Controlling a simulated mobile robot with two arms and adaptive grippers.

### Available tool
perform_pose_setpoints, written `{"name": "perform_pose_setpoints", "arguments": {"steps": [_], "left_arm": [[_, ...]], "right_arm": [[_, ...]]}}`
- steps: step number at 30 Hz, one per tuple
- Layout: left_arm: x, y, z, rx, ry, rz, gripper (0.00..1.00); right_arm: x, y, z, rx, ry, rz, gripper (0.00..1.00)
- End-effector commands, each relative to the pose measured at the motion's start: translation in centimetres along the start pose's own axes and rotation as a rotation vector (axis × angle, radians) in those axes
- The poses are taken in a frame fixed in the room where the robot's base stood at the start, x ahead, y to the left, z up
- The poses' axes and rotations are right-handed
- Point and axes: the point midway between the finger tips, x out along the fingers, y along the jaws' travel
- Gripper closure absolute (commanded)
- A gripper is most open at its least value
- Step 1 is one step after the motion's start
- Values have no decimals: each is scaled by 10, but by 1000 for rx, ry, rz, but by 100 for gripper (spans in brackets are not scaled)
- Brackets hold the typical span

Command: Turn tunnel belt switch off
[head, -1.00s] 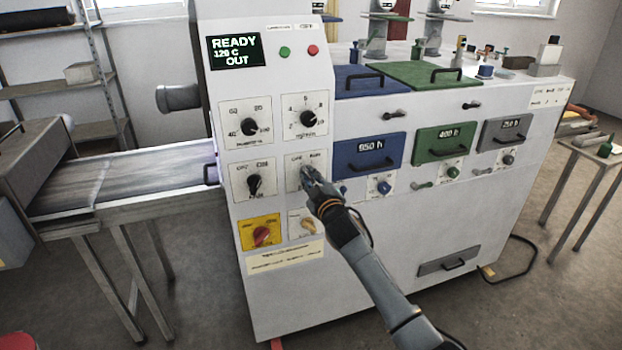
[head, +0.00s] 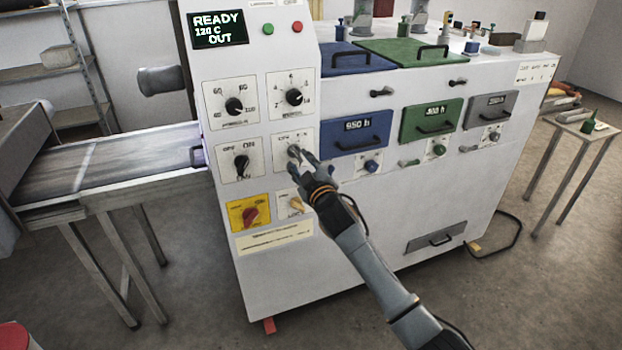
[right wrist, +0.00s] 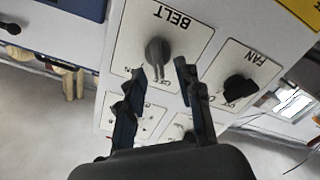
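The tunnel belt switch is a grey rotary knob (right wrist: 158,50) on a white plate marked BELT, upside down in the right wrist view. In the head view its plate (head: 282,142) is on the white machine's front panel, right of the fan switch, and my fingers partly cover the knob. My right gripper (head: 299,160) is open in front of this plate. In the right wrist view its two fingertips (right wrist: 162,70) are apart, with the knob between and just beyond them; I cannot tell whether they touch it. The knob's setting is unclear. My left gripper is not in view.
The fan switch (head: 242,163) is close beside, and a red knob on a yellow plate (head: 234,211) is below. Blue (head: 357,140), green and grey drawers with handles are to the right. A conveyor (head: 120,155) enters at left. The floor in front is clear.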

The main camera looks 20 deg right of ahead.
Motion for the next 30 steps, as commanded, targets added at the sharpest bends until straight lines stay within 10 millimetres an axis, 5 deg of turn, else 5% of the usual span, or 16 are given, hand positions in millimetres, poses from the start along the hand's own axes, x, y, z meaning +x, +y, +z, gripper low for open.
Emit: {"name": "perform_pose_setpoints", "arguments": {"steps": [13,30], "left_arm": [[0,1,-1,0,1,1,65],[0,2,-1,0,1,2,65]], "right_arm": [[-78,-1,0,-1,-1,-1,65],[-88,0,0,-2,0,0,65]]}}
